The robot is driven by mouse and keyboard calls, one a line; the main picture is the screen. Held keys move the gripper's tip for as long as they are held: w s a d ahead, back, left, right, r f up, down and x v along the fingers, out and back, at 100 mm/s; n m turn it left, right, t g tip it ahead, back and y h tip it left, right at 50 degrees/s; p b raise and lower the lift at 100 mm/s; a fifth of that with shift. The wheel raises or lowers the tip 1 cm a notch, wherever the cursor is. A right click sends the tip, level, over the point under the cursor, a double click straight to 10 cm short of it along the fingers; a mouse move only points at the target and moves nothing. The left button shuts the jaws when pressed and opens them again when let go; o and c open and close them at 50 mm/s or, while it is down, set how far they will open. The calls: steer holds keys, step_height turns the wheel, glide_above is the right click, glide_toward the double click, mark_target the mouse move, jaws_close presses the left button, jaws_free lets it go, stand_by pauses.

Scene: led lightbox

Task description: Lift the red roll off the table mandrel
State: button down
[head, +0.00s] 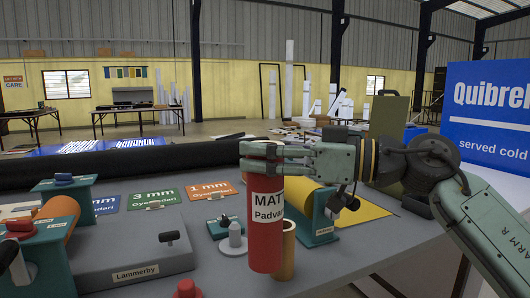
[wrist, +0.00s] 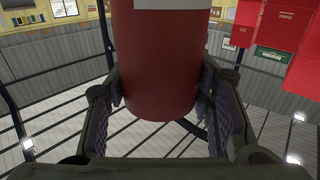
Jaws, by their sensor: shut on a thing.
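The red roll (head: 264,225), with a white label reading "MAT Padva…", stands upright in front of my gripper (head: 262,155). My gripper reaches in from the right and is shut around the roll's upper part. In the wrist view the red roll (wrist: 155,65) sits between the two finger pads. A grey peg on a round base (head: 234,238), perhaps the table mandrel, stands just left of the roll and appears bare. I cannot tell whether the roll's lower end touches the table.
A grey Lammerby block (head: 135,262) and teal stands (head: 65,185) are at the left. Colored thickness cards (head: 155,198) lie behind. A teal holder (head: 320,215) with a yellow sheet (head: 362,212) is at the right. A long black roll (head: 120,165) spans the back.

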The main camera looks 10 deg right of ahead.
steer(key=shift+r+p, duration=0.55)
steer(key=shift+r, duration=0.35)
step_height(320, 180, up, 10)
steer(key=p, duration=0.9)
stand_by(0.9)
stand_by(0.4)
